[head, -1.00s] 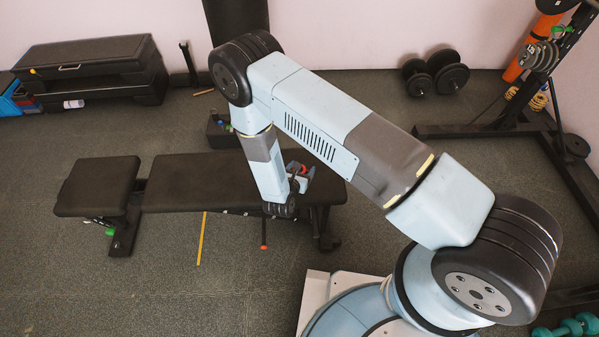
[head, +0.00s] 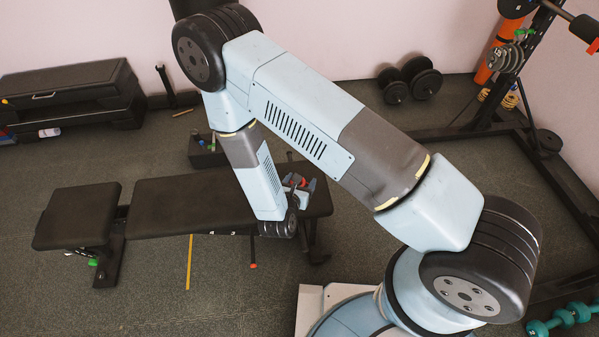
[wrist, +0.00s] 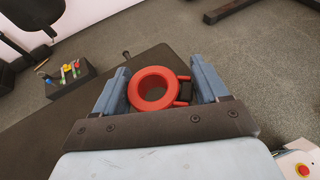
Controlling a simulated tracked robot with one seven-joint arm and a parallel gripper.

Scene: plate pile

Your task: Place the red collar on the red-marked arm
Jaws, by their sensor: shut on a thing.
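The red collar (wrist: 133,96) is a thick ring with a small red-and-black clasp on its right side. It sits between the two fingers of my gripper (wrist: 158,70) in the wrist view, with the gripper shut on it. In the head view my gripper (head: 306,184) is above the right end of the black bench, and only a bit of red shows there. At the top right of the head view, a dark bar with a red-orange tip (head: 593,46) sticks out from the rack; it looks like the red-marked arm, cut off by the frame edge.
The black bench (head: 185,203) lies under my gripper. A dark box (wrist: 72,84) with small coloured items is behind it. The black rack (head: 455,133) stands right, with plates on it. Dumbbells (head: 411,80) lie by the back wall. Teal dumbbells (head: 562,319) are at the lower right.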

